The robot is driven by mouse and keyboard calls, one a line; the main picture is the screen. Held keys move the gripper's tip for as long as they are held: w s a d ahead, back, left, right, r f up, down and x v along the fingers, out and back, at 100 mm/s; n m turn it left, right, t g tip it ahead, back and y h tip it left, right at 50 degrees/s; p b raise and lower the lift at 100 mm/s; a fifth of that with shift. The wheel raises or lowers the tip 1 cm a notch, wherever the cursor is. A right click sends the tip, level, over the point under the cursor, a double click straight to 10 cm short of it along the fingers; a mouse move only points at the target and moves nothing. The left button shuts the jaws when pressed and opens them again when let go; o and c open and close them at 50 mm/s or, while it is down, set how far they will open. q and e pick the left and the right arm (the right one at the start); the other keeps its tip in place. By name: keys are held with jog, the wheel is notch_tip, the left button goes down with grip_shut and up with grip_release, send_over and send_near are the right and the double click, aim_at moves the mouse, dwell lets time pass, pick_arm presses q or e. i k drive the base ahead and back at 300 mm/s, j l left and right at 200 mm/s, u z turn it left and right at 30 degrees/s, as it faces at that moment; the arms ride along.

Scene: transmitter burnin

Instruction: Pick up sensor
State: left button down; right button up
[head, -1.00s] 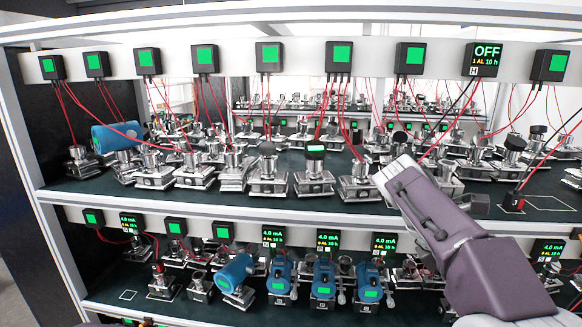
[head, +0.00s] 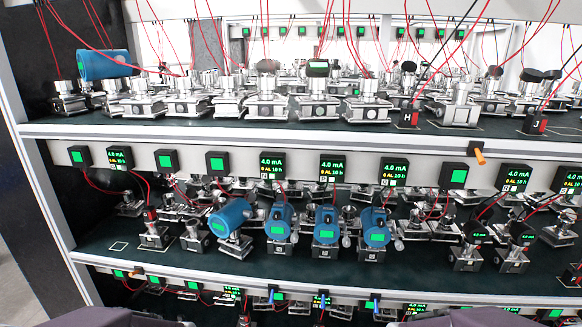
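Several blue sensor-like transmitters with green screens stand on the middle shelf: one tilted (head: 230,216), then three upright ones, left (head: 279,222), middle (head: 326,224) and right (head: 374,227). A blue cylinder (head: 103,64) lies across silver units at the left of the upper shelf. Many silver units (head: 266,106) stand on mounts on that shelf, some with black caps. I cannot tell which one is the task's sensor. Only purple parts of my arms show at the bottom edge. Both grippers are out of view.
Black boxes with green screens (head: 265,167) hang along the rail above the middle shelf (head: 200,271), with red wires running down. Plugs marked H (head: 408,117) and J (head: 535,124) stand at the upper right. A bare outlined spot (head: 118,246) is at the middle shelf's left.

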aim_at(194, 239)
jog(key=i+j+u, duration=0.1)
jog(key=u, duration=0.35)
jog(key=i+j+u, duration=0.15)
jog(key=u, duration=0.3)
jog(key=i+u, duration=0.15)
jog(key=u, duration=0.3)
jog(key=i+j+u, duration=0.3)
jog(key=i+u, duration=0.3)
jog(key=i+z, duration=0.1)
jog(key=z, duration=0.3)
jog(key=i+j+z, duration=0.1)
jog(key=z, duration=0.3)
jog(key=i+z, duration=0.1)
jog(key=z, duration=0.3)
jog(key=j+z, duration=0.2)
jog(key=z, duration=0.2)
jog(key=i, duration=0.05)
